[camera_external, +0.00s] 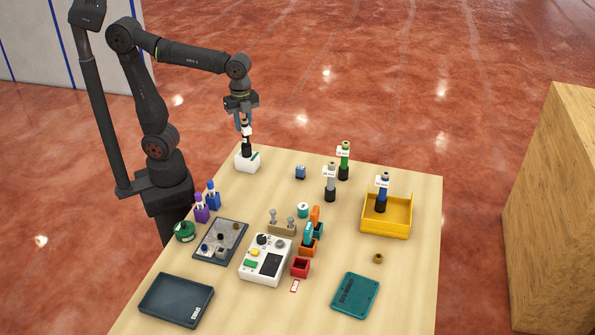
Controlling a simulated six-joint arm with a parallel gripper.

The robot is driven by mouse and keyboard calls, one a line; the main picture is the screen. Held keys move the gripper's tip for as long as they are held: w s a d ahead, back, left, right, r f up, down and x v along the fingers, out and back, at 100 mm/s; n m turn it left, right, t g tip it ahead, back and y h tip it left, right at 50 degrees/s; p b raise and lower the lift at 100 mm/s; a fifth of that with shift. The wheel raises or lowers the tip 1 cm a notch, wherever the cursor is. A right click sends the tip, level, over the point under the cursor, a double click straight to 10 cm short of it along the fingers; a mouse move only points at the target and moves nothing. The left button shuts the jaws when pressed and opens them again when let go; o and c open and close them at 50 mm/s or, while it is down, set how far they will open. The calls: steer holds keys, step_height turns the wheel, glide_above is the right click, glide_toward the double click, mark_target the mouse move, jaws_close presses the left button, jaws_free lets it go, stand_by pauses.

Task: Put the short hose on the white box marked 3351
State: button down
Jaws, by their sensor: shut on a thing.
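My gripper (244,118) is at the far left of the table, pointing down. It is shut on an upright short hose (247,146) with a black lower part and a white label higher up. The hose's upper end is partly hidden by the fingers. The white box (247,163) is directly below, near the table's far left corner. The hose's black lower end meets the top of the box in the picture; I cannot tell whether it rests on it. The marking on the box is too small to read.
Similar upright pieces with grey (331,178), green (344,162) and blue (382,200) tops stand to the right, the blue one at a yellow tray (386,230). A white control panel (264,260) is mid-table.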

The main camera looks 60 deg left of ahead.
steer(key=c, duration=0.7)
jaws_free()
steer(key=shift+c, duration=0.2)
step_height(320, 180, up, 12)
steer(key=shift+f, duration=0.1)
step_height(320, 180, down, 12)
steer(key=shift+r, duration=0.25)
step_height(320, 180, up, 4)
steer(key=shift+f, duration=0.25)
steer(key=shift+s+d+r, duration=0.1)
steer(key=shift+s+r, duration=0.1)
